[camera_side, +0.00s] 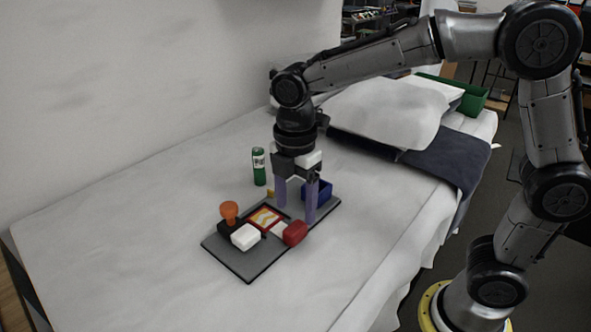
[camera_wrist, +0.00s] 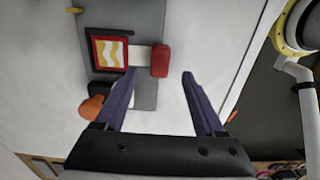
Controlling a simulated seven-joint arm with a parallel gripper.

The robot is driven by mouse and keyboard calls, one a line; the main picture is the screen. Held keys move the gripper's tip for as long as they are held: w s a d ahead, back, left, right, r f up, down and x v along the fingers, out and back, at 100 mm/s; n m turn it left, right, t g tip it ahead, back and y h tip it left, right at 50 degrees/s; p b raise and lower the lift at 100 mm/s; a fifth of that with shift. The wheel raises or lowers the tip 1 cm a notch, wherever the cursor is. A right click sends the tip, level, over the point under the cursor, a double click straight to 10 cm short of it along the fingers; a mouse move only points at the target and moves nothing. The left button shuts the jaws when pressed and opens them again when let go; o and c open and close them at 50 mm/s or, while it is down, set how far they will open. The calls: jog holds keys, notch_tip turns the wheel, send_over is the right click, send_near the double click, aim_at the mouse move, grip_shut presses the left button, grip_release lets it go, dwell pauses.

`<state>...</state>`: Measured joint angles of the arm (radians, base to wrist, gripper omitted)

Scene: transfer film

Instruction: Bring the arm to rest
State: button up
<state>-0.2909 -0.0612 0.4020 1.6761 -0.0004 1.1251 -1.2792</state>
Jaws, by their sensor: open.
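My gripper (camera_side: 295,212) is open and points down over the right part of a grey board (camera_side: 240,268) on the bed. Nothing is between its two purple fingers in the side view. In the wrist view the fingers (camera_wrist: 160,73) spread apart below a red block (camera_wrist: 160,60). The red block (camera_side: 295,232) sits at the board's front edge, just left of the near finger. A red-framed panel with a yellow wavy pattern (camera_side: 264,219) lies on the board, partly behind the blocks. It also shows in the wrist view (camera_wrist: 110,52).
A white block (camera_side: 246,237) and an orange knob (camera_side: 229,211) on a black base are on the board's left. A blue bin (camera_side: 318,190) stands behind my gripper. A green bottle (camera_side: 259,166) stands behind the board. A pillow (camera_side: 385,115) lies farther back. The left bed is clear.

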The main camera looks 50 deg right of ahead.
jog(key=s+d+r+m+t, duration=0.1)
jog(key=s+d+r, duration=0.1)
jog(key=r, duration=0.5)
jog(key=s+d+r+m+t, duration=0.1)
jog(key=s+d+r, duration=0.2)
jog(key=r, duration=0.3)
jog(key=s+d+f+m+t, duration=0.3)
jog(key=s+d+f+m, duration=0.2)
jog(key=s+f+m, duration=0.3)
jog(key=s+m, duration=0.4)
jog(key=m, duration=0.4)
jog(key=shift+s+f+t, duration=0.15)
jog(key=shift+f+t, duration=0.15)
jog(key=shift+f, duration=0.1)
